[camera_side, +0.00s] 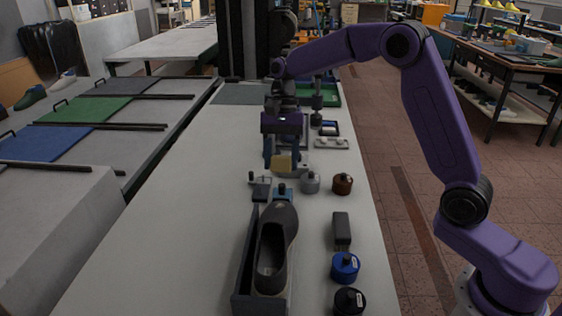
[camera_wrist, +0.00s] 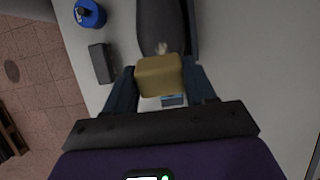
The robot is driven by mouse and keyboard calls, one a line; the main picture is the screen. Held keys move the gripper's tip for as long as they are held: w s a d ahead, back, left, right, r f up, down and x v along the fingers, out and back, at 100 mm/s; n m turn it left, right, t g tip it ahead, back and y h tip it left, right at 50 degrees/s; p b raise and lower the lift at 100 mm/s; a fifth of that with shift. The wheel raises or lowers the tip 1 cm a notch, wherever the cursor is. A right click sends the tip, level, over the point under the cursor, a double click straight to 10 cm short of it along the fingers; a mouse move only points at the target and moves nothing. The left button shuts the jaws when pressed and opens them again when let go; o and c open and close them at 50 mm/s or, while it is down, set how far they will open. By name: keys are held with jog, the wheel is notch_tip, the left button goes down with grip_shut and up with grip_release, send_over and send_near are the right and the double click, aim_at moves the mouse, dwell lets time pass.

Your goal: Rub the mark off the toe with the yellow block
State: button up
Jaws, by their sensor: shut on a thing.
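My gripper (camera_side: 283,153) is shut on the yellow block (camera_side: 282,162), holding it above the table beyond the toe end of the shoe. The wrist view shows the yellow block (camera_wrist: 159,76) between the two fingers. The dark grey shoe (camera_side: 280,217) lies in a dark open holder (camera_side: 244,262), toe toward my gripper. In the wrist view the shoe (camera_wrist: 160,22) is at the top, and a small pale mark (camera_wrist: 162,47) shows on its toe, just past the block's edge. A gap between block and toe shows in the side view.
A light blue block (camera_side: 283,192) sits by the toe. Grey (camera_side: 310,182), brown (camera_side: 343,184), blue (camera_side: 345,267) and black (camera_side: 348,301) round tins and a dark upright block (camera_side: 341,231) line the right side. The table's left part (camera_side: 175,225) is clear.

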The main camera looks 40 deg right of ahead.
dwell(0.4)
send_over(281, 203)
jog(key=s+a, duration=0.1)
jog(key=shift+a+f, duration=0.1)
jog(key=shift+f, duration=2.9)
jog(key=shift+x, duration=1.1)
jog(key=shift+w+d+f, duration=0.3)
jog(key=shift+w+d, duration=0.3)
jog(key=shift+w+d+f, duration=0.3)
jog(key=shift+w+d, duration=0.3)
jog(key=shift+d, duration=0.05)
jog(key=shift+f, duration=0.15)
